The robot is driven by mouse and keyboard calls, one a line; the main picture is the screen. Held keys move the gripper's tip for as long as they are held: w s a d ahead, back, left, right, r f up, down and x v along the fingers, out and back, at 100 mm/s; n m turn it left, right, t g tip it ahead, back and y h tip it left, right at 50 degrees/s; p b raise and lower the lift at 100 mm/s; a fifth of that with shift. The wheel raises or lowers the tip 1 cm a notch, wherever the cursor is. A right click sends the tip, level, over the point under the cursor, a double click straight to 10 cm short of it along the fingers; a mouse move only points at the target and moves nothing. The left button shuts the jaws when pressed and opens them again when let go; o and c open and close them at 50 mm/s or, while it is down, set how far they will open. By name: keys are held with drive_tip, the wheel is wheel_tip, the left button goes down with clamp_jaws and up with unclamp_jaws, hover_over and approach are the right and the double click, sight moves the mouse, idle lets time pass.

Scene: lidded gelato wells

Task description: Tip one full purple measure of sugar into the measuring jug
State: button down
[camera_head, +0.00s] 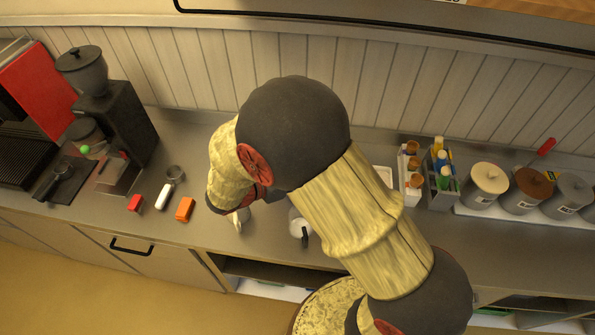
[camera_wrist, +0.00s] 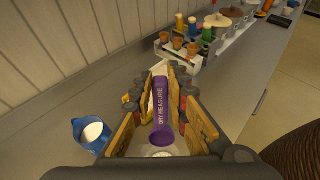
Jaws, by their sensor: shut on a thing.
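My gripper (camera_wrist: 161,98) is shut on the handle of the purple dry measure (camera_wrist: 161,110) in the wrist view. The measure's cup end points towards the bottom of that view; I cannot tell whether it holds sugar. A pale round rim (camera_wrist: 160,152) shows just below the cup end, perhaps the jug's, mostly cut off by my gripper body. A blue container (camera_wrist: 92,135) with white contents stands to the left. In the head view my arm hides the gripper and measure. A clear vessel with a dark handle (camera_head: 299,229), possibly the measuring jug, stands partly behind my arm.
A coffee grinder (camera_head: 125,130) stands at the left, with red (camera_head: 136,203), white (camera_head: 163,196) and orange (camera_head: 184,209) blocks before it. A bottle rack (camera_head: 440,185) and lidded wells (camera_head: 526,193) stand at the right. The panelled wall (camera_head: 400,95) runs behind the counter.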

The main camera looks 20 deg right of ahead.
drive_tip(key=w+d+f+g+y+p, duration=0.2)
drive_tip(key=d+f+y+p, duration=0.8)
drive_tip(key=y, duration=0.4)
drive_tip(key=shift+d+f+g+p, duration=0.15)
drive_tip(key=shift+d+g+p, duration=0.2)
drive_tip(key=shift+p, duration=0.35)
idle(0.8)
